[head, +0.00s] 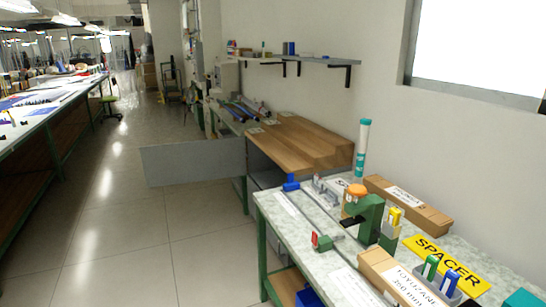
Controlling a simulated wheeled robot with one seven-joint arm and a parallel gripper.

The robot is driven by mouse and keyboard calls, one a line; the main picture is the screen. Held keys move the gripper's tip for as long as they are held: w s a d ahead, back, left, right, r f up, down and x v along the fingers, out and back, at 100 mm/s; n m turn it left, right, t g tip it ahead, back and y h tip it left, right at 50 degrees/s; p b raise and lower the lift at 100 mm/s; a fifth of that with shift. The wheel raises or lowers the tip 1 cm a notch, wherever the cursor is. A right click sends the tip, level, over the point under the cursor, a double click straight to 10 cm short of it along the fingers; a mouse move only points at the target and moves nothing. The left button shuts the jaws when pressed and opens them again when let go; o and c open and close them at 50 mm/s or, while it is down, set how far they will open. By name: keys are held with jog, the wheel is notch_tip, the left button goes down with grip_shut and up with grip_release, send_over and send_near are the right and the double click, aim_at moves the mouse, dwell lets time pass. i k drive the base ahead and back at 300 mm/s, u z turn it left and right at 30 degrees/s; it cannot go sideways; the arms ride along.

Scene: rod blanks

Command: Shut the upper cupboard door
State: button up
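A flat grey panel (195,160), which looks like the upper cupboard door, stands open. It sticks out to the left over the floor from the unit under the wooden worktop (295,142). Its right edge meets the unit's front left corner, and a dark opening (265,172) shows beneath the worktop to the right of it. The front bench hides the lower part of that unit. I cannot make out a handle on the panel. My gripper and arm are not in view.
A marble-topped bench (300,235) with clamps, boxes and a yellow SPACER sign (446,264) stands at the front right. Bare tiled floor (140,245) lies left of it and below the door. A long workbench (45,112) runs along the left. A green stool (109,98) stands farther back.

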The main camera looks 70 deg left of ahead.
aim_at(174, 163)
jog(key=k, duration=0.35)
jog(key=u, duration=3.3)
jog(key=i, duration=7.65)
